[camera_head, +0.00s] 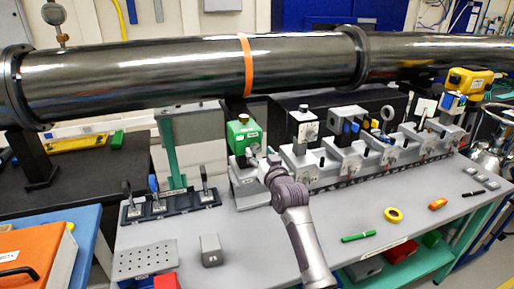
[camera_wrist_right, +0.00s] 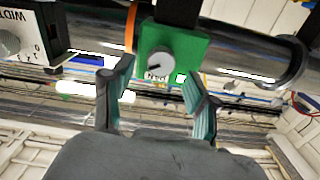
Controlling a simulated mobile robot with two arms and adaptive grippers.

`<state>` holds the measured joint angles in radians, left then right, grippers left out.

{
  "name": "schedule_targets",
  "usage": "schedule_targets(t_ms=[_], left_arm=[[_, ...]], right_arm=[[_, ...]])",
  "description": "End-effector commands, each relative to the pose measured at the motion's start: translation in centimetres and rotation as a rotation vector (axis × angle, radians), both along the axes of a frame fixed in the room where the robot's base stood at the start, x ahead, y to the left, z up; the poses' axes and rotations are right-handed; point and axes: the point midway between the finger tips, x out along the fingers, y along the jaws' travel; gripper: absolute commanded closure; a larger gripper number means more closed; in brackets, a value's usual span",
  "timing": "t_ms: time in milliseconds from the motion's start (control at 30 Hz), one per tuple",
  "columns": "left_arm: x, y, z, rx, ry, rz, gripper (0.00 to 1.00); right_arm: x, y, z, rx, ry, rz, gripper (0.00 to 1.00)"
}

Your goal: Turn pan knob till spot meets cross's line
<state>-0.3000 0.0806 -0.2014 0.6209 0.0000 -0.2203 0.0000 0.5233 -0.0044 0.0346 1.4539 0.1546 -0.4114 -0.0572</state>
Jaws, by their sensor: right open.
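The pan knob (camera_wrist_right: 160,60) is a round, light grey dial with a dark pointer mark, on the face of a green block in the right wrist view. Lettering that looks like PAN is partly visible beneath it. In the head view the green block (camera_head: 243,135) stands at the left end of the bench equipment, under the big pipe. My right gripper (camera_head: 257,160) is close in front of it. In the right wrist view the gripper's (camera_wrist_right: 158,74) fingers are apart, one on each side of the knob; contact cannot be told. I cannot make out the spot or the cross. My left gripper is out of view.
A dark pipe (camera_head: 140,78) with an orange band runs above the bench. A row of grey optics mounts (camera_head: 350,160) stands right of the green block. A white WIDTH dial box (camera_wrist_right: 25,40) is beside it in the wrist view. The front bench (camera_head: 290,225) has clear patches.

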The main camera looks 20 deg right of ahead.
Motion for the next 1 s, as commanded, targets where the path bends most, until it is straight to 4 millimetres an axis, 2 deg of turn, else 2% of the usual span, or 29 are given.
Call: schedule_targets(t_ms=[100,233,633,900,1000], left_arm=[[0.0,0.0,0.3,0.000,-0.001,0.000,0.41],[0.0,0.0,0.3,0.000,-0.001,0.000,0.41],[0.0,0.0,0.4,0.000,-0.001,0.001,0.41],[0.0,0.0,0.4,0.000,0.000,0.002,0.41],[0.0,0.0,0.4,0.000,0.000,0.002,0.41]], right_arm=[[1.5,0.0,0.1,-0.001,0.001,0.000,0.41],[2.5,0.1,0.0,-0.001,0.001,0.000,0.41],[3.0,0.1,0.0,-0.001,0.000,0.000,0.43],[2.9,0.1,0.0,-0.001,0.000,0.000,0.88],[2.9,0.1,0.0,-0.001,0.000,0.000,1.00]])
